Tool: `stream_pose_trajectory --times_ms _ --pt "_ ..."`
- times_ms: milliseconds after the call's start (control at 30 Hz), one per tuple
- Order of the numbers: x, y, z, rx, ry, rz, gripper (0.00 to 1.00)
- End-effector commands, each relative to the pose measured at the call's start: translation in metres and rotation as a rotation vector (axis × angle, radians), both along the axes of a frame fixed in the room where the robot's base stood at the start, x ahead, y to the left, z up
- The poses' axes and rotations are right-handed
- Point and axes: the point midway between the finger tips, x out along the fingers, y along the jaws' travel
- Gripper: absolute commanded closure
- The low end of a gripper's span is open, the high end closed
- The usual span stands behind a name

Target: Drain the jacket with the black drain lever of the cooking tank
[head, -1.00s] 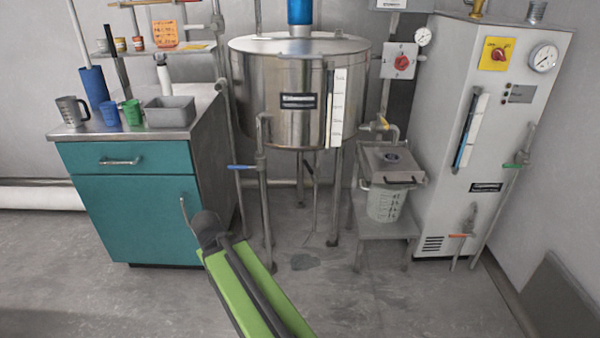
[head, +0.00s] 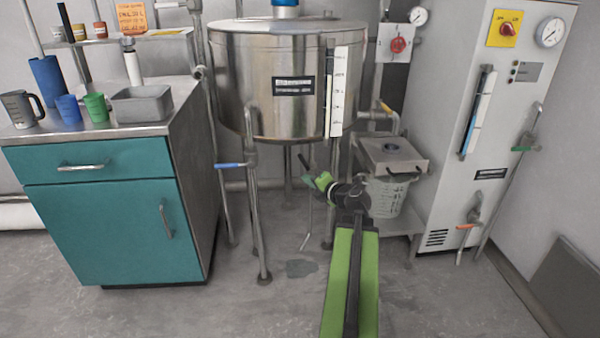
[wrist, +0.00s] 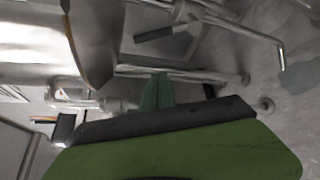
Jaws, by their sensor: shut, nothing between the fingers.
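The steel cooking tank (head: 270,90) stands on legs at the upper middle of the head view. Its rounded underside shows at the upper left of the wrist view (wrist: 95,50). The black drain lever (head: 303,160) is small and dark under the tank in the head view. In the wrist view a dark lever (wrist: 155,33) sits on a pipe below the tank. My gripper (head: 317,180) is shut and empty, just below and right of the lever in the head view. Its narrow green fingertips show in the wrist view (wrist: 157,88), apart from the lever.
A blue-handled valve (head: 230,165) is on a pipe at the tank's front left. A small stand with a basket (head: 390,195) is right of my arm. A wet patch (head: 300,268) lies on the floor. A teal cabinet (head: 110,225) stands left, a grey boiler cabinet (head: 480,130) right.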

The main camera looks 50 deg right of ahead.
Motion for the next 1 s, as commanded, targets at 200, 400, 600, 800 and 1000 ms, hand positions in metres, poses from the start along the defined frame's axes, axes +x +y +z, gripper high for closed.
stream_pose_trajectory --times_ms 200,400,600,800,1000 --pt "0.025 -0.003 -0.007 0.001 -0.001 0.006 1.00" --pt "0.064 -0.012 -0.017 0.001 -0.002 0.006 1.00" --pt "0.099 -0.024 -0.019 0.000 -0.002 0.003 1.00" --pt "0.082 -0.047 -0.003 0.001 -0.003 0.003 1.00" --pt "0.080 -0.049 -0.004 0.001 -0.002 0.005 1.00"
